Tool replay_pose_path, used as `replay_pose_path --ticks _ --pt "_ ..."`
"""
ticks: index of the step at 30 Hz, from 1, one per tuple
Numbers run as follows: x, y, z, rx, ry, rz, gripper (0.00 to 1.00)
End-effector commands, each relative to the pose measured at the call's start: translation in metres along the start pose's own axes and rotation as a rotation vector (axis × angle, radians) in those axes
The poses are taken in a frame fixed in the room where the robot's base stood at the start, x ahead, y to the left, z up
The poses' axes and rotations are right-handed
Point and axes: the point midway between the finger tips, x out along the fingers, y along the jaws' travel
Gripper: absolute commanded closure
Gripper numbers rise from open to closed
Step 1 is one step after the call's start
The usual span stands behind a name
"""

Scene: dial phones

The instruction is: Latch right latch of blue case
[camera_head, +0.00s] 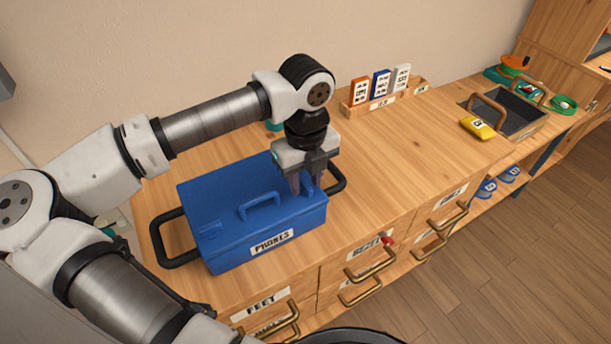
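The blue case (225,224), labelled "PHONES", sits on the wooden counter with its lid down. It has a blue handle on top and black side handles. A small blue latch (209,229) shows at the left of the lid. My gripper (308,187) points down over the right end of the lid, at the right latch area. Its two fingers are a little apart. The right latch is mostly hidden by the fingers, and I cannot tell its position or whether the fingers touch it.
A wooden rack (368,107) with orange, blue and white cards stands at the back. A yellow device (478,128) lies by a dark tray (518,118) at the right. Drawers with brass handles (372,264) line the counter's front. The counter right of the case is clear.

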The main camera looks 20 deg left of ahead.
Motion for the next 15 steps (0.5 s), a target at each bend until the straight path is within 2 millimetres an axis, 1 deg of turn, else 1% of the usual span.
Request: replay_pose_path --ticks 1,6,9,15 --pt "-0.0001 0.0 0.0 0.0 0.0 0.0 0.67" --pt "-0.0003 -0.0001 0.0 0.0 0.0 0.0 0.9" --pt "-0.0004 -0.0001 0.0 0.0 0.0 0.0 1.0" --pt "-0.0001 -0.0001 0.0001 0.004 0.0 -0.001 1.0"
